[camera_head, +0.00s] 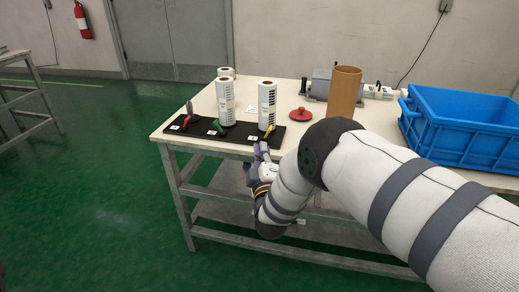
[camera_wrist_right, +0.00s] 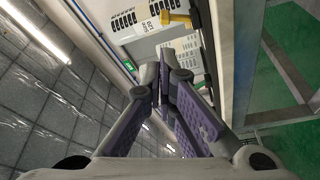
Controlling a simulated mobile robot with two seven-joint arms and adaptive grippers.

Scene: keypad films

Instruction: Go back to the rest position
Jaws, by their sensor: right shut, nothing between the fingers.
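My right arm comes in from the right in the head view, and its gripper (camera_head: 262,152) is at the front edge of the table, just below the black mat. In the right wrist view the two fingers of the right gripper (camera_wrist_right: 168,75) are closed together with nothing between them. A white roll with black print and a yellow-handled tool (camera_wrist_right: 178,18) show beyond the fingertips. My left gripper is not in view.
The table (camera_head: 300,88) carries a black mat (camera_head: 245,128) with white rolls (camera_head: 226,102) and coloured-handled tools. The green floor (camera_head: 90,210) at left is clear.

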